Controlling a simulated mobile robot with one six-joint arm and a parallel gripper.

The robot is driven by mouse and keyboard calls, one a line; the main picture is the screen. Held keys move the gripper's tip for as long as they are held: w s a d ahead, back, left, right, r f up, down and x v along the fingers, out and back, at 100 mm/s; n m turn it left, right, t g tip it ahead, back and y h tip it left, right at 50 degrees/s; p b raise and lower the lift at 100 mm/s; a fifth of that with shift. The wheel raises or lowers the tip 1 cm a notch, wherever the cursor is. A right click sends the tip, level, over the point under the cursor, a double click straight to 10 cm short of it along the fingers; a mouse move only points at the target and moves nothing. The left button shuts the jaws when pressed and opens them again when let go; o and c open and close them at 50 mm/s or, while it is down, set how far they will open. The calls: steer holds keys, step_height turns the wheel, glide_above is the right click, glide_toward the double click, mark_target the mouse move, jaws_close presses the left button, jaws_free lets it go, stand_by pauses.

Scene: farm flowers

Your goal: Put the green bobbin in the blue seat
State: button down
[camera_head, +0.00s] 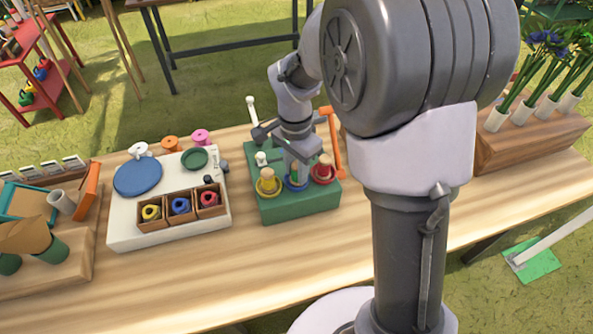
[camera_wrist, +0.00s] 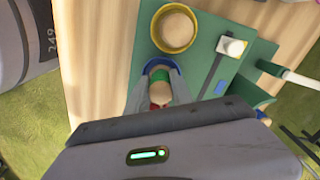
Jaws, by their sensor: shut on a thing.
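The green bobbin (camera_wrist: 161,75) shows in the wrist view as a green rim and a pale wooden top between my fingers. My gripper (camera_wrist: 160,88) is shut on it. The blue seat (camera_wrist: 163,61) is a blue ring just beyond the fingertips, partly hidden by them and the bobbin. In the head view my gripper (camera_head: 297,180) points down over the blue seat (camera_head: 293,187), between the yellow and red seats. My fingers hide the bobbin there. I cannot tell whether the bobbin is inside the blue ring or just above it.
The green fixture (camera_head: 300,205) also carries a yellow seat (camera_head: 266,189) and a red seat (camera_head: 325,178), each with a wooden piece. An orange lever (camera_head: 336,145) stands close at right. A white board (camera_head: 125,228) with small boxes lies left. The table front is clear.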

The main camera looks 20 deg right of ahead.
mark_target(296, 164)
steer(key=c, duration=1.6)
jaws_free()
steer(key=shift+f, duration=0.15)
steer(key=o, duration=0.5)
steer(key=r+p, duration=0.2)
steer(key=r, duration=0.4)
steer(key=r+p, duration=0.3)
steer(key=r, duration=0.3)
steer(key=shift+w, duration=0.2)
steer(key=s+a+r+n+t, duration=0.1)
steer(key=s+r+n+t, duration=0.1)
steer(key=s, duration=0.4)
steer(key=s+a+r+n+t+y, duration=0.1)
steer(key=s+r+n+t, duration=0.1)
steer(key=s, duration=0.4)
steer(key=s+a+r+n+t+y, duration=0.1)
steer(key=s+a+r+n+t, duration=0.1)
steer(key=s+r+n, duration=0.2)
steer(key=shift+s+r, duration=0.3)
steer(key=shift+s, duration=0.5)
steer(key=shift+s+r, duration=0.3)
steer(key=shift+s, duration=0.5)
